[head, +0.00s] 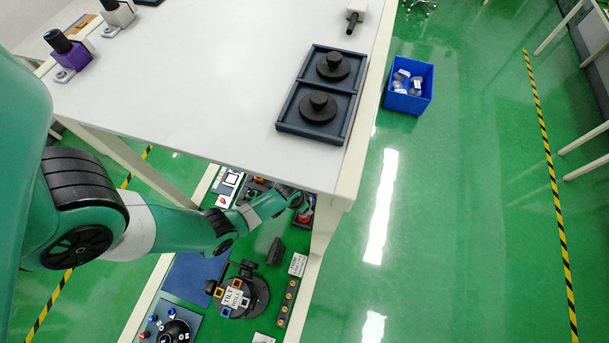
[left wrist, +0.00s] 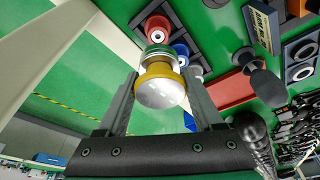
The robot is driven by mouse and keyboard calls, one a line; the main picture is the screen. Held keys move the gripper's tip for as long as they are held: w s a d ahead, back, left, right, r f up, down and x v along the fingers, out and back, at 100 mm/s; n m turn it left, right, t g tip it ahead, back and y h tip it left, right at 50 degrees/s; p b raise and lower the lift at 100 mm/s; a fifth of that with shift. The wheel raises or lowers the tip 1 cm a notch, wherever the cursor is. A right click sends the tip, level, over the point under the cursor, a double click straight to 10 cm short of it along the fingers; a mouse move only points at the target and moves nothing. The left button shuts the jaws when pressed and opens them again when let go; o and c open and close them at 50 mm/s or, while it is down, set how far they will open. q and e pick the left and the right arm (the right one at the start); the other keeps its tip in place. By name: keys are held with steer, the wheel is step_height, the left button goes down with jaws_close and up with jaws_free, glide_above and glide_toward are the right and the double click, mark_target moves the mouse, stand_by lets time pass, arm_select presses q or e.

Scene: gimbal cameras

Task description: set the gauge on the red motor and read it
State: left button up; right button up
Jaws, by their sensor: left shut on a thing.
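My left arm reaches down past the table edge to the lower bench, and its gripper (head: 298,204) is small and partly hidden there. In the left wrist view the left gripper (left wrist: 160,93) is shut on a short round piece (left wrist: 160,92) with a silver face, an amber band and a green ring, perhaps the gauge. A red cylinder with a pale hub (left wrist: 157,28), perhaps the red motor, is just beyond the held piece. I cannot tell whether they touch. A blue cylinder (left wrist: 181,50) is beside it. No reading is legible. My right gripper is out of view.
A tilt-and-roll gimbal (head: 247,296) and a blue pad (head: 190,279) are on the lower bench. The white table (head: 190,90) overhangs it and carries a dark tray (head: 342,123) with two black knobbed discs. A blue crate (head: 410,104) stands on the floor.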

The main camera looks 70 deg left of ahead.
arm_select(q)
steer(key=shift+f+b, duration=2.65)
steer(key=shift+f, duration=0.2)
steer(key=shift+f+b, duration=1.15)
steer(key=shift+f, duration=0.1)
steer(key=o, duration=1.5)
steer(key=p+v, duration=1)
steer(key=v, duration=0.1)
steer(key=shift+r, duration=0.3)
